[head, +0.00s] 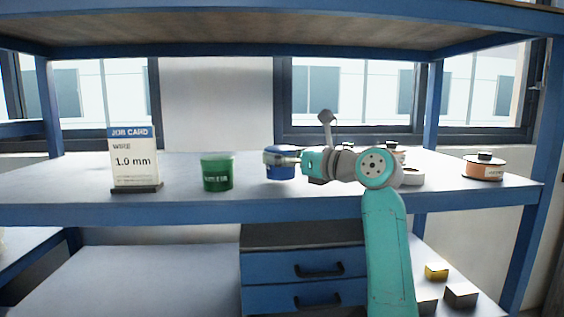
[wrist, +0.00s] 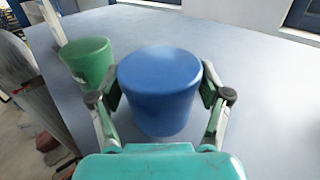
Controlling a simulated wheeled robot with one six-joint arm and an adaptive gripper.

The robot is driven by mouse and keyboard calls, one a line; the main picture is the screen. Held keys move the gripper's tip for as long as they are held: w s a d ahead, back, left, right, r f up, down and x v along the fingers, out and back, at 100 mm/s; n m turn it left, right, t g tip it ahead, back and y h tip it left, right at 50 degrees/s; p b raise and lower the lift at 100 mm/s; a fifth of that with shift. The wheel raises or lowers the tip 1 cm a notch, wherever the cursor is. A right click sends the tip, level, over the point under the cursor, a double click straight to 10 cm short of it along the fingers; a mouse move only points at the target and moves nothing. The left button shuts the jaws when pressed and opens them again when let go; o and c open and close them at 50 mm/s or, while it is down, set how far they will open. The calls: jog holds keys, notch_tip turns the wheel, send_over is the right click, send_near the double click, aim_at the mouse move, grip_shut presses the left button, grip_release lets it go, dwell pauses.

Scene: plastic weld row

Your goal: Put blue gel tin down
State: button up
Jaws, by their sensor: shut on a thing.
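The blue gel tin (head: 279,165) is at my gripper (head: 290,159) on the shelf top, right of the green tin, in the head view. In the wrist view the blue tin (wrist: 160,92) stands upright between the two fingers of my gripper (wrist: 160,98), which are shut on its sides. Its base is at or just above the grey surface; I cannot tell whether it touches. The green tin (head: 217,173) stands to its left, apart from it, and also shows in the wrist view (wrist: 88,62).
A job card (head: 134,158) reading "WIRE 1.0 mm" stands at the left on the blue-framed shelf (head: 80,188). Wire spools, one an orange spool (head: 484,168), stand at the right. Blue drawers (head: 305,268) are below. Open shelf lies between the job card and green tin.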

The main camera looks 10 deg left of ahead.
jog(key=shift+f, duration=0.6)
jog(key=o, duration=1.5)
jog(key=shift+f, duration=0.15)
jog(key=shift+d, duration=0.2)
jog(key=v, duration=1.1)
jog(key=shift+s+d, duration=0.25)
jog(key=shift+d, duration=0.05)
